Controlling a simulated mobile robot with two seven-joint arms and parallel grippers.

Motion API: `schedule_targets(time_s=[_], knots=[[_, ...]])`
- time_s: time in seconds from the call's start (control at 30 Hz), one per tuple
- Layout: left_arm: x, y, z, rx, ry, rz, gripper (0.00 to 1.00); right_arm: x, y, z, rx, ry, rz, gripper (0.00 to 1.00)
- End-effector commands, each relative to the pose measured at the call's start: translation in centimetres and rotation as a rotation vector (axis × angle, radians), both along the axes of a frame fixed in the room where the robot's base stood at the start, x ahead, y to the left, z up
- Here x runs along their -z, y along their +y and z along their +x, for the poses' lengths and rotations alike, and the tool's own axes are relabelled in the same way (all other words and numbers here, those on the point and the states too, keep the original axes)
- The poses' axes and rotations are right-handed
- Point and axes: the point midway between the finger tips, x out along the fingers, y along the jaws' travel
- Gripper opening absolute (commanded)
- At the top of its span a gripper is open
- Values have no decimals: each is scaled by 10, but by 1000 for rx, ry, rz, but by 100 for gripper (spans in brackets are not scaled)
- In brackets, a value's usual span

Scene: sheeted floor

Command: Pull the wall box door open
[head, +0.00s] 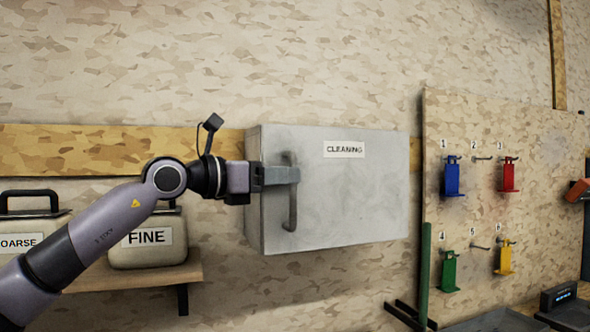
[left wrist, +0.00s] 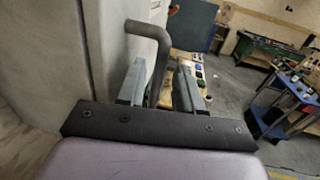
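The wall box (head: 254,215) is a pale grey metal cabinet on the wall in the head view. Its door (head: 350,200) carries a "CLEANING" label and looks shut. The door's grey bar handle (head: 291,210) is upright near the left edge. My left gripper (head: 292,175) is at the upper part of this handle. In the left wrist view the handle (left wrist: 157,65) passes between the two fingers of my left gripper (left wrist: 162,90). The fingers stand apart, with a gap visible on the right finger's side. My right gripper is in neither view.
A shelf (head: 150,276) with a "FINE" case (head: 148,240) and a second case is left of the box. A pegboard (head: 540,170) with coloured holders stands to the right. A green post (head: 424,270) rises below right of the box. The wall above is bare.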

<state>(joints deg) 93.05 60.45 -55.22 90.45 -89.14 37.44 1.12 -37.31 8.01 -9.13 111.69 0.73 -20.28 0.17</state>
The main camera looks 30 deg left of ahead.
Motion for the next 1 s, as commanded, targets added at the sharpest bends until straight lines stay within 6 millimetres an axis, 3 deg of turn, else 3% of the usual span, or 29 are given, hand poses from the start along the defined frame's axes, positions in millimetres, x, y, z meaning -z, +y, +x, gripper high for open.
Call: schedule_targets(time_s=[0.2, 0.5, 0.53, 0.63, 1.0], knots=[[-1, -13, 21, 1, 1, -1, 35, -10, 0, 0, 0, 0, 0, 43], [0, -14, 24, 0, -1, -1, 35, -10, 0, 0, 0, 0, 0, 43], [0, -14, 24, 0, -1, -1, 32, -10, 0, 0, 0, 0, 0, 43], [0, -14, 24, 0, -1, -1, 0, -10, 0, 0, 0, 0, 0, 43], [0, -19, 25, -2, -1, 0, 0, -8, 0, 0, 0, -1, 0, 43]])
